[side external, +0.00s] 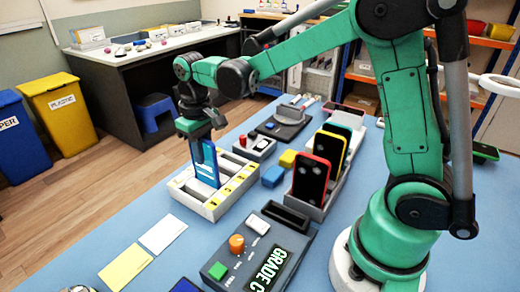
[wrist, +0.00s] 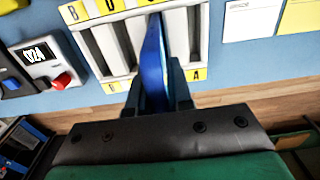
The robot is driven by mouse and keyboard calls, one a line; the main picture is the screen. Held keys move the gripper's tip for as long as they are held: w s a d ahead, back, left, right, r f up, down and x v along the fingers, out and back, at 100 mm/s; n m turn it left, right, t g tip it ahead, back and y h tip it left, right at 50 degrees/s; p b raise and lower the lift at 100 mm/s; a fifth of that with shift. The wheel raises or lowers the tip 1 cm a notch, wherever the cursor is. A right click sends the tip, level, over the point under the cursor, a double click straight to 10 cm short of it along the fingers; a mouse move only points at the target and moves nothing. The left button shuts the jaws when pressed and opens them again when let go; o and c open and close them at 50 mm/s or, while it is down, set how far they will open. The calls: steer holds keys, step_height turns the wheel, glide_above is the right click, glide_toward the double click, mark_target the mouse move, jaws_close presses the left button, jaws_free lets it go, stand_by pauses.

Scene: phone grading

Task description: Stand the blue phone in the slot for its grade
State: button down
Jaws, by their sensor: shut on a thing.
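The blue phone (side external: 207,166) stands nearly upright at the white slotted rack (side external: 214,212), its lower end down among the dividers. My gripper (side external: 201,143) is shut on its upper part. In the wrist view the phone (wrist: 153,58) shows edge-on between the fingers (wrist: 158,95), over the rack (wrist: 114,45) with its yellow letter labels. I cannot tell which slot it is in or whether it touches the bottom. The grading console (side external: 262,254) has a display reading "GRADE C".
A holder with a red phone (side external: 310,180) and other phones stands right of the rack. A small device with a red button (side external: 261,144) is behind. White (side external: 163,233) and yellow (side external: 126,267) cards lie in front.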

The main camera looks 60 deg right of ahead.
steer(key=c, duration=0.7)
jaws_free()
steer(key=shift+o, duration=1.4)
steer(key=shift+r, duration=0.1)
steer(key=shift+r, duration=0.65)
steer(key=shift+r, duration=0.15)
steer(key=shift+r, duration=0.6)
